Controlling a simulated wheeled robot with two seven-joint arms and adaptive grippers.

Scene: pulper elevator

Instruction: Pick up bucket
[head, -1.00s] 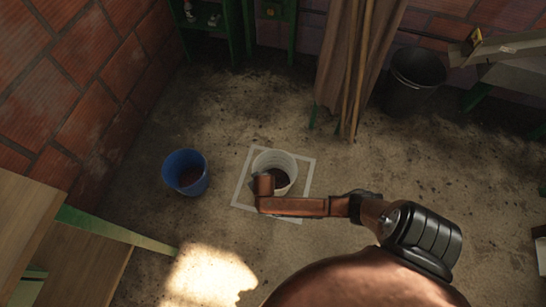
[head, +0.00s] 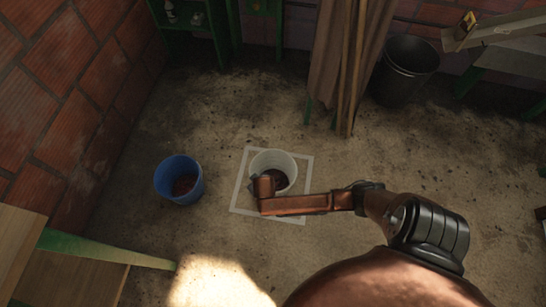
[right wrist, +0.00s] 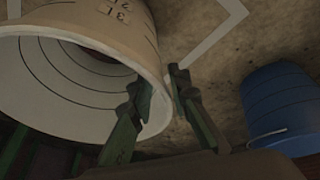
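A white bucket (head: 285,161) stands upright on the floor inside a pale square outline, with dark contents at its bottom. In the head view my right arm reaches across it from the right, and my right gripper (head: 254,182) is at its left rim, mostly hidden by the arm. In the right wrist view the white bucket (right wrist: 110,30) fills the upper left. There my right gripper (right wrist: 160,84) has its fingers apart, one inside the rim and one outside the wall, with the rim between them. My left gripper is not in view.
A blue bucket (head: 168,181) stands left of the outline; it also shows in the right wrist view (right wrist: 280,95). A wooden table (head: 60,277) is at the lower left. A black bin (head: 405,70) and leaning boards (head: 335,60) stand at the back. The floor between is clear.

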